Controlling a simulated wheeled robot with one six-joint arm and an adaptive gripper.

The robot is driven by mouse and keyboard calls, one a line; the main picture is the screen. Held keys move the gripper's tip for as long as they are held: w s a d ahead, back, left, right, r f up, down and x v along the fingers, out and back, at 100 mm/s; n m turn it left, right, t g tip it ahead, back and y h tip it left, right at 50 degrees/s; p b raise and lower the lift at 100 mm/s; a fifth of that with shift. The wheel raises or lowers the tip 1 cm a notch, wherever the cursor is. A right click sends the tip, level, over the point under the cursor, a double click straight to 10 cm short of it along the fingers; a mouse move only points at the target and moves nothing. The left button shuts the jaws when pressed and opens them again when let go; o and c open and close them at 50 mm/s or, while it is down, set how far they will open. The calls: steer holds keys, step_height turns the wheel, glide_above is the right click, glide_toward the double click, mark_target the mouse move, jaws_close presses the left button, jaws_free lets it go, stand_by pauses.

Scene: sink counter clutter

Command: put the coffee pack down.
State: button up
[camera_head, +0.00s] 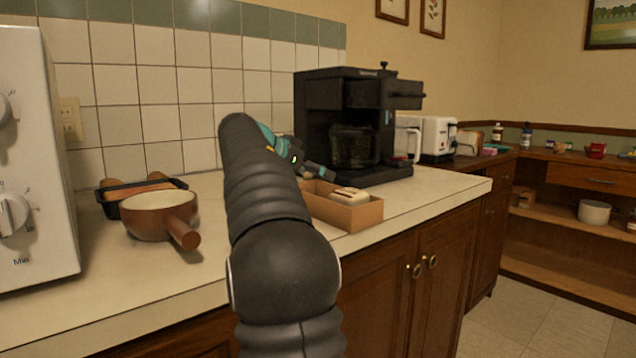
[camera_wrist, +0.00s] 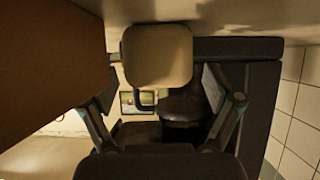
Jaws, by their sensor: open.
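In the wrist view, which is upside down, a pale beige block with rounded corners (camera_wrist: 157,55) appears to stand on the counter just beyond my fingertips; it is probably the coffee pack, though no label shows. My gripper (camera_wrist: 158,88) is open, with one finger to each side of the block's line and a gap visible between them. In the head view my gripper (camera_head: 316,172) is low over the counter, between the cardboard box and the coffee maker, partly behind my arm. I cannot make out the pack there.
A cardboard box (camera_head: 340,213) holding a cream item (camera_head: 350,195) is close on the gripper's right. A black coffee maker (camera_head: 350,120) stands beyond, by the tiled wall. A brown pan (camera_head: 158,213), a dark tray (camera_head: 112,192) and a white appliance (camera_head: 35,170) are left of my arm.

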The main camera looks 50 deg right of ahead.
steer(key=shift+s+d+f, duration=0.1)
steer(key=shift+d+f, duration=0.15)
steer(key=shift+d, duration=0.15)
steer(key=c, duration=1.1)
steer(key=shift+r, duration=0.5)
step_height(320, 180, up, 4)
steer(key=shift+f+p, duration=0.15)
steer(key=shift+p, duration=0.4)
steer(key=s+d+r, duration=0.2)
steer(key=s, duration=0.1)
steer(key=s+d+r, duration=0.2)
steer(key=s, duration=0.1)
steer(key=s+d+r, duration=0.2)
steer(key=s, duration=0.1)
steer(key=shift+s+d+r, duration=0.1)
steer(key=shift+s+r, duration=0.1)
steer(key=shift+s, duration=0.2)
